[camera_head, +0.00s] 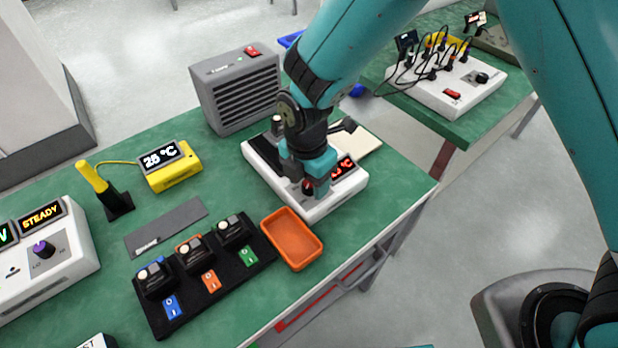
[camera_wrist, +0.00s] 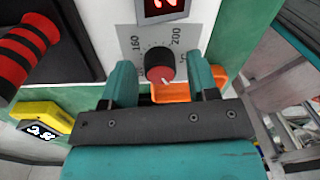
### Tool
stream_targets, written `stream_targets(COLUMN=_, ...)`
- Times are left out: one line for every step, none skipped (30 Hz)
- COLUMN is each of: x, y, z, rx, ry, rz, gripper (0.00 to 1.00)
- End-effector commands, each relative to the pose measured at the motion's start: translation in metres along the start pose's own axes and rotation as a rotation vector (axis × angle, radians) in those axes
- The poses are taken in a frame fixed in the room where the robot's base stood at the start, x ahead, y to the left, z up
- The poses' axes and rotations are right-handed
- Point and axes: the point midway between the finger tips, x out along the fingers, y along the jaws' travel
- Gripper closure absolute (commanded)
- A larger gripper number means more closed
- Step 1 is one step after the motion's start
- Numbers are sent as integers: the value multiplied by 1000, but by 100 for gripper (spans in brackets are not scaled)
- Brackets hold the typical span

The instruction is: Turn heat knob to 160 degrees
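The heat knob (camera_wrist: 158,62), black with a red cap, sits on a grey dial plate on the white heater unit (camera_head: 330,203). In the wrist view "160" shows at its upper left and "200" at its upper right. A short white mark on the knob faces the lower edge of the picture, away from both numbers. My gripper (camera_wrist: 162,75) is open, one teal finger on each side of the knob with visible gaps. The unit's red display (camera_head: 345,167) is partly hidden by my gripper in the head view and cut off in the wrist view.
An orange tray (camera_head: 292,239) stands close in front of the unit. A black board (camera_head: 212,295) with several switches lies to the left. A yellow thermometer (camera_head: 172,168) reads about 25 °C. A grey vented box (camera_head: 235,92) stands behind.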

Motion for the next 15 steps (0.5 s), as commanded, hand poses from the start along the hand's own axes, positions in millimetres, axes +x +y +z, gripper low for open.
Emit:
stream_targets(x=0, y=0, z=0, rx=0, ry=0, rz=0, gripper=58)
stream_targets(x=0, y=0, z=0, rx=0, ry=0, rz=0, gripper=65)
stream_targets(x=0, y=0, z=0, rx=0, ry=0, rz=0, gripper=74)
stream_targets(x=0, y=0, z=0, rx=0, ry=0, rz=0, gripper=81)
stream_targets(x=0, y=0, z=0, rx=0, ry=0, rz=0, gripper=88)
stream_targets(x=0, y=0, z=0, rx=0, ry=0, rz=0, gripper=91)
stream_targets(x=0, y=0, z=0, rx=0, ry=0, rz=0, gripper=91)
stream_targets(x=0, y=0, z=0, rx=0, ry=0, rz=0, gripper=91)
stream_targets(x=0, y=0, z=0, rx=1, ry=0, rz=0, gripper=91)
stream_targets(x=0, y=0, z=0, rx=3, ry=0, rz=0, gripper=91)
stream_targets(x=0, y=0, z=0, rx=5, ry=0, rz=-1, gripper=91)
stream_targets(x=0, y=0, z=0, rx=10, ry=0, rz=-1, gripper=91)
stream_targets(x=0, y=0, z=0, rx=14, ry=1, rz=-1, gripper=91)
stream_targets(x=-1, y=0, z=0, rx=20, ry=1, rz=-1, gripper=91)
stream_targets(x=-1, y=0, z=0, rx=32, ry=2, rz=-1, gripper=91)
